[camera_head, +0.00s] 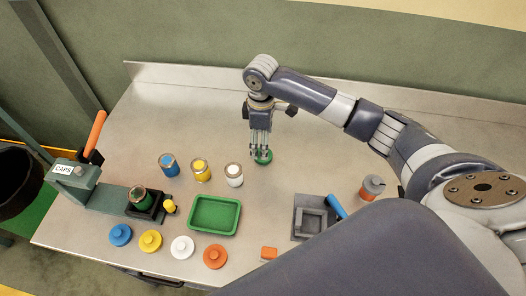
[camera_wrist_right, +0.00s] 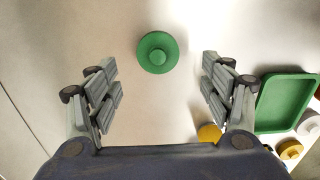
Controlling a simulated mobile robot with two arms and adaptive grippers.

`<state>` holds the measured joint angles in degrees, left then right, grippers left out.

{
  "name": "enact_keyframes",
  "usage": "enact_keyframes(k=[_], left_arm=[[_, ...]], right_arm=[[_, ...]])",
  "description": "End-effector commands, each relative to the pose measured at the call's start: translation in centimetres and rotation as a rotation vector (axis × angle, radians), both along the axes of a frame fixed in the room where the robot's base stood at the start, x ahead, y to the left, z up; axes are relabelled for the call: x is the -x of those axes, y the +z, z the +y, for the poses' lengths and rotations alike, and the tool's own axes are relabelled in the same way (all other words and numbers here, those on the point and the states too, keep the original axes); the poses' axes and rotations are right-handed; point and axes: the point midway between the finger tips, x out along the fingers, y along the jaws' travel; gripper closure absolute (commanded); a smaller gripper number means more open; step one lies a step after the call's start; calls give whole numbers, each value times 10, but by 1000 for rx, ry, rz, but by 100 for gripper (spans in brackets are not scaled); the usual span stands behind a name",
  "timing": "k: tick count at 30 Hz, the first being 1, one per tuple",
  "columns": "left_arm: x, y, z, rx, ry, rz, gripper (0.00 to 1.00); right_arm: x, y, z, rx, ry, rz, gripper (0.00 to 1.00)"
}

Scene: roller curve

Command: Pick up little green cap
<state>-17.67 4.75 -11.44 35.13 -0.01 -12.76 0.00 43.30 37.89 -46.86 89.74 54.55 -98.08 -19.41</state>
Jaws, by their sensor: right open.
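The little green cap (camera_head: 265,158) lies on the metal table, a round disc with a small knob on top. It also shows in the right wrist view (camera_wrist_right: 158,52), upper middle, in the gap between the two fingers. My right gripper (camera_head: 260,150) points down right above the cap, with its fingers spread. In the right wrist view the right gripper (camera_wrist_right: 160,95) is open, with nothing held and a finger on each side of the cap. In the head view the fingers partly hide the cap. My left gripper is in neither view.
Blue (camera_head: 169,165), yellow (camera_head: 201,170) and white (camera_head: 234,175) cans stand left of the gripper. A green tray (camera_head: 215,229) is in front. Several coloured caps, such as the blue one (camera_head: 120,235), lie near the front edge. A capping press (camera_head: 110,200) stands left.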

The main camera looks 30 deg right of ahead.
Motion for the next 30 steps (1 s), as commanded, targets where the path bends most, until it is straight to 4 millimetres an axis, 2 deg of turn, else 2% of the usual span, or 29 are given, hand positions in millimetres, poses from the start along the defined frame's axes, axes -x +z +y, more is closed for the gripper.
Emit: enact_keyframes(k=[5, 9, 13, 22, 23, 24, 28, 30], left_arm=[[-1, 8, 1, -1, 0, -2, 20], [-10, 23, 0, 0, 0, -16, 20], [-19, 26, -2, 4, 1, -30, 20], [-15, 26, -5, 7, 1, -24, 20], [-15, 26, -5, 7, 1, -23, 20], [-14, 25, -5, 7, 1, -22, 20], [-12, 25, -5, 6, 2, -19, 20], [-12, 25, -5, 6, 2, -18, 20]], right_arm=[[2, -12, -1, 1, 0, 3, 26], [5, -31, -3, 2, -1, 5, 26], [4, -51, -3, 0, 1, 3, 26], [4, -59, -4, 2, 1, -1, 26], [4, -58, -4, 2, 1, -1, 29], [4, -58, -4, 2, 1, -1, 38], [4, -58, -3, 1, 1, -2, 57], [3, -58, -3, 1, 1, -2, 61]])
